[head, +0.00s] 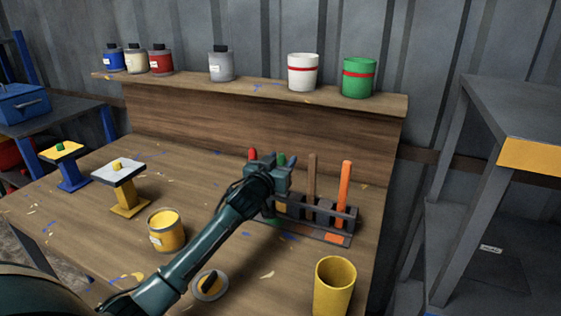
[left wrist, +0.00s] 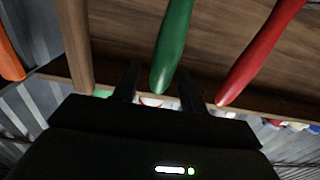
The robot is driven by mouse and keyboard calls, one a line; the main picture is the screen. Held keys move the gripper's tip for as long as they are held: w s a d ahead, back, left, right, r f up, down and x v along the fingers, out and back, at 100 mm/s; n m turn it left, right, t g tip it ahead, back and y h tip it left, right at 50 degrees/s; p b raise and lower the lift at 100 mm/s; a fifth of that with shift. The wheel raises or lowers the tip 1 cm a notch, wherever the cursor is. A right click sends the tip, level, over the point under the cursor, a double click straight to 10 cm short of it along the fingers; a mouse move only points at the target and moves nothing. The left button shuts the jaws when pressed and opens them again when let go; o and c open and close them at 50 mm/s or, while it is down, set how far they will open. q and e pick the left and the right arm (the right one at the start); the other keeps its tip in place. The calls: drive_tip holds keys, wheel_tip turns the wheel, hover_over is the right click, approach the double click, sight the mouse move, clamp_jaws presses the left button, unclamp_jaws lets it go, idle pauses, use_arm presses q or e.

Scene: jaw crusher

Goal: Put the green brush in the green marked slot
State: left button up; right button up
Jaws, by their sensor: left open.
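The green brush (left wrist: 174,45) shows in the left wrist view as a green handle between my two fingers. In the head view only its green tip (head: 281,158) shows beside the gripper. My left gripper (head: 277,170) is open around the handle, at the rack. Whether the fingers touch it I cannot tell. The dark slotted rack (head: 325,235) stands on the workbench, with an orange mark at its right end. A bit of green shows at its left foot, partly hidden by my arm, so I cannot make out the green marked slot clearly. My right gripper is not in view.
A red handle (head: 252,154), a brown handle (head: 312,175) and an orange handle (head: 346,190) stand upright along the rack. A yellow cup (head: 334,287), a yellow paint can (head: 165,229) and a round lid (head: 209,285) sit near my arm. Paint pots line the shelf (head: 260,87) behind.

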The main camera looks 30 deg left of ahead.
use_arm(q)
drive_tip(key=shift+r, duration=0.1)
drive_tip(key=s, duration=1.2)
drive_tip(key=shift+d, duration=0.35)
